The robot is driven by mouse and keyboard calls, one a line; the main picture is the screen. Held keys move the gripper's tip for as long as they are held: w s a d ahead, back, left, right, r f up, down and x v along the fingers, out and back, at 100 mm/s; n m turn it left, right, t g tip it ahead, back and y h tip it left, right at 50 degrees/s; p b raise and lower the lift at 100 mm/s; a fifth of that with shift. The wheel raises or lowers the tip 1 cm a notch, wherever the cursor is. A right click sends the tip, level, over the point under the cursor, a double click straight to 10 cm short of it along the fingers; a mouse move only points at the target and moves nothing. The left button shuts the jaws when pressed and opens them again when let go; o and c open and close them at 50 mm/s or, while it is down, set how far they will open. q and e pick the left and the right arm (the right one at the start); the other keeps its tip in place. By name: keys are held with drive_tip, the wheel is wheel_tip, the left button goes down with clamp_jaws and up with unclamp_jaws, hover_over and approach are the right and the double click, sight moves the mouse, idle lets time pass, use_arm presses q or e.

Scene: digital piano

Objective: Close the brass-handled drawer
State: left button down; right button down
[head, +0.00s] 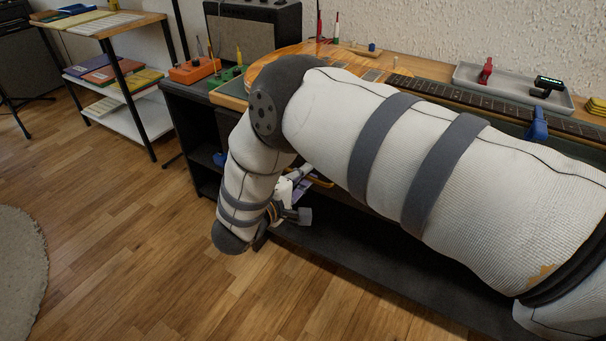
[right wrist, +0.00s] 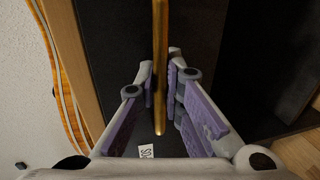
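In the right wrist view the brass handle (right wrist: 160,40) is a long thin bar running between the two fingers of my right gripper (right wrist: 160,72). The fingertips are close in on both sides of the bar and appear to hold it. The dark drawer front (right wrist: 118,45) lies behind the bar. In the head view my right gripper (head: 303,181) is low at the front of the workbench, with a bit of the brass handle (head: 321,182) beside it. My right arm hides most of the drawer, so how far it stands out cannot be told. My left gripper is not in view.
A guitar (head: 455,96) lies on the bench top, with a grey tray (head: 467,77) behind it. An orange pedal (head: 195,69) and an amplifier (head: 258,28) stand to the left. A low shelf (head: 350,245) runs underneath. The wooden floor in front is clear.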

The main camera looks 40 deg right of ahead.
drive_tip(key=x, duration=0.2)
drive_tip(key=r+x, duration=0.1)
drive_tip(key=x, duration=0.1)
drive_tip(key=shift+d, duration=0.1)
drive_tip(key=shift+w, duration=0.1)
drive_tip(key=shift+r, duration=0.1)
drive_tip(key=c, duration=2)
unclamp_jaws()
drive_tip(key=shift+d, duration=0.1)
drive_tip(key=shift+o, duration=0.2)
drive_tip(key=v, duration=1.2)
